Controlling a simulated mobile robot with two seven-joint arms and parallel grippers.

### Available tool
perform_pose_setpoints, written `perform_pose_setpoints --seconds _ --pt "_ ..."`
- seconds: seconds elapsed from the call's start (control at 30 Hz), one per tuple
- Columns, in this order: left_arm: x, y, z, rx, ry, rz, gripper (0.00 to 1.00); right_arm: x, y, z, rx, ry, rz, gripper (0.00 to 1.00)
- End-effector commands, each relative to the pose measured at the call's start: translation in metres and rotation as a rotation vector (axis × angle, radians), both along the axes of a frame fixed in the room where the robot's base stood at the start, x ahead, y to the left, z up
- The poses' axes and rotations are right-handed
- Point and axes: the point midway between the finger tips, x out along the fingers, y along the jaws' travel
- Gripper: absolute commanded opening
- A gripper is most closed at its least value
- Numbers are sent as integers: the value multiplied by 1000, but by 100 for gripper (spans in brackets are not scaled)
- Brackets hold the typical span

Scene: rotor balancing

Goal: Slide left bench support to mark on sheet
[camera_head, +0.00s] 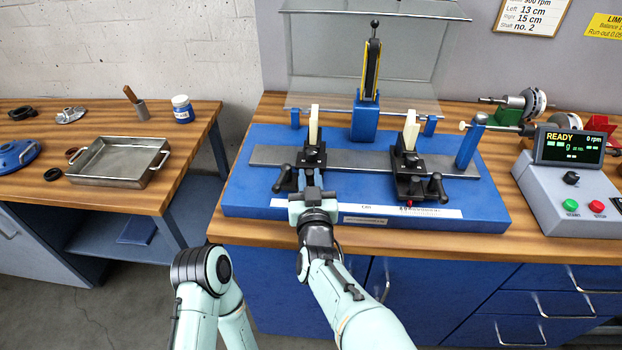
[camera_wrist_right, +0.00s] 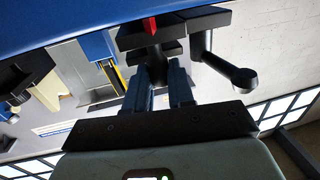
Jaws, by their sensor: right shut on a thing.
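The left bench support (camera_head: 311,157) is a black carriage with an upright cream block, standing on the grey rail (camera_head: 350,160) of the blue balancing bench. My right gripper (camera_head: 312,194) is shut on the front of this support; its jaws hide that part and the scale below it. In the right wrist view my right fingers (camera_wrist_right: 163,78) close on a dark part beneath the black carriage (camera_wrist_right: 178,32), beside a red pointer (camera_wrist_right: 150,25) and a lever. The sheet (camera_head: 533,14) reads Left 13 cm, Right 15 cm. My left gripper is out of view.
The right bench support (camera_head: 410,160) stands farther right on the rail, with a red pointer over the scale strip (camera_head: 432,211). A blue post with a yellow-black piece (camera_head: 366,110) stands behind, between the supports. The console (camera_head: 575,185) reads READY. A metal tray (camera_head: 118,162) is on the left table.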

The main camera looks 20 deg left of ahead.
Motion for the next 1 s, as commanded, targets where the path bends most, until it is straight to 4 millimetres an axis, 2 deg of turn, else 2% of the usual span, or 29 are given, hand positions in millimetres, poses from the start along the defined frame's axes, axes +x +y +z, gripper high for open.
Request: perform_pose_setpoints --seconds 0.13,0.17,0.2,0.23,0.53,0.67,0.77,1.0 --pt "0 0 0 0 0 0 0 2 -4 -1 -1 0 -9 0" --pt "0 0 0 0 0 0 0 3 -4 -1 -2 0 -9 29" --pt "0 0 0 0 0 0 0 3 -4 -1 -2 0 -9 42" --pt "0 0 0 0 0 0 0 3 -4 -1 -2 0 -9 48" --pt "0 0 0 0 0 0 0 1 -4 0 -1 0 -7 48" --pt "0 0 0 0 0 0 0 -6 -7 0 0 0 -6 48" --pt "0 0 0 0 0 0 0 -19 -13 0 0 2 -6 48" --pt "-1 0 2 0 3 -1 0 -64 -35 1 1 3 -6 48"
